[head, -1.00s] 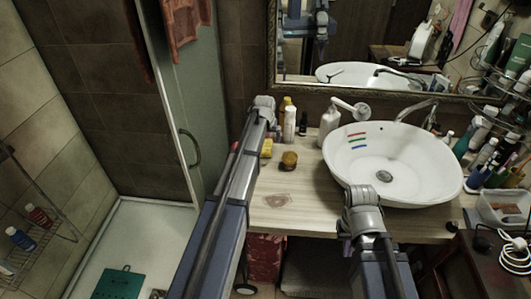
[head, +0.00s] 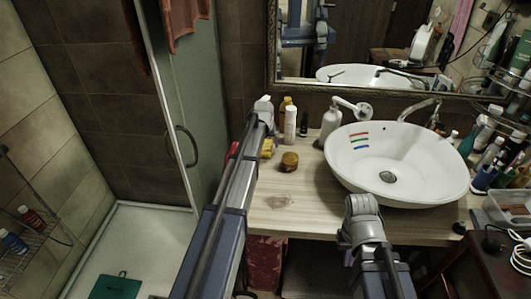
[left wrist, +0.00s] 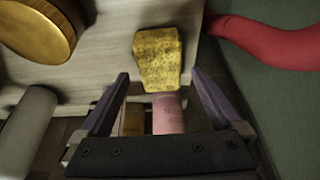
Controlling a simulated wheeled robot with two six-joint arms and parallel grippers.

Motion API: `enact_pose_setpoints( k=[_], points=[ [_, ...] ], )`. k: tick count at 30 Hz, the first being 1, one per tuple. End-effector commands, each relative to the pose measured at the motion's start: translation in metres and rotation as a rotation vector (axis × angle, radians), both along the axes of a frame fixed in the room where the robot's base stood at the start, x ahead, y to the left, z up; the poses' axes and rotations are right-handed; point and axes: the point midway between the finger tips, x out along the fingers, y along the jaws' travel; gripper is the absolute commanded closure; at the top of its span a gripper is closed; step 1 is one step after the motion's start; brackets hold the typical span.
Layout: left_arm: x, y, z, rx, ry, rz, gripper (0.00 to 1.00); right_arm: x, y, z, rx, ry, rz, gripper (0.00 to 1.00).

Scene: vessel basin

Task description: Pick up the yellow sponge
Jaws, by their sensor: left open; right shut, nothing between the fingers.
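The yellow sponge (head: 267,147) lies on the wooden counter (head: 310,205), near its left end and partly hidden by my left arm in the head view. In the left wrist view the sponge (left wrist: 158,58) is ahead of the open fingers of my left gripper (left wrist: 160,76), roughly centred between the tips and not gripped.
A gold-lidded jar (head: 289,161) stands right of the sponge. Bottles stand behind it, among them a white one (head: 290,124) and a soap dispenser (head: 331,124). A red object (left wrist: 265,42) lies near the sponge. The sink (head: 390,178) fills the right; the counter's front is clear.

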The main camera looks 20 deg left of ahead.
Motion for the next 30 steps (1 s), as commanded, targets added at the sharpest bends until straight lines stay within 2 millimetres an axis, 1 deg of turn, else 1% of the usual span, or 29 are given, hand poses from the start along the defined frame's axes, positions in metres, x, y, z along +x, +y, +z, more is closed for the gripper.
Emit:
enact_pose_setpoints(
  k=[1, 3, 6, 18, 29, 30],
  points=[
    [0.004, 0.002, -0.013, 0.000, 0.000, 0.000, 0.00, 0.000, 0.000, -0.013, 0.000, 0.000, 0.000, 1.00],
    [0.008, 0.003, -0.022, 0.000, 0.000, 0.000, 0.00, 0.000, 0.000, -0.022, 0.000, 0.000, 0.000, 1.00],
    [0.011, 0.004, -0.029, 0.000, 0.000, 0.000, 0.00, 0.000, 0.000, -0.029, 0.000, 0.000, 0.000, 1.00],
    [0.011, 0.004, -0.028, 0.000, 0.000, 0.000, 0.00, 0.000, 0.000, -0.028, 0.000, 0.000, 0.000, 1.00],
    [0.011, 0.004, -0.033, 0.000, 0.000, 0.000, 0.00, 0.000, 0.000, -0.033, 0.000, 0.000, 0.000, 1.00],
    [0.011, 0.004, -0.032, 0.000, 0.000, 0.000, 0.03, 0.000, 0.000, -0.032, 0.000, 0.000, 0.000, 1.00]
  ],
)
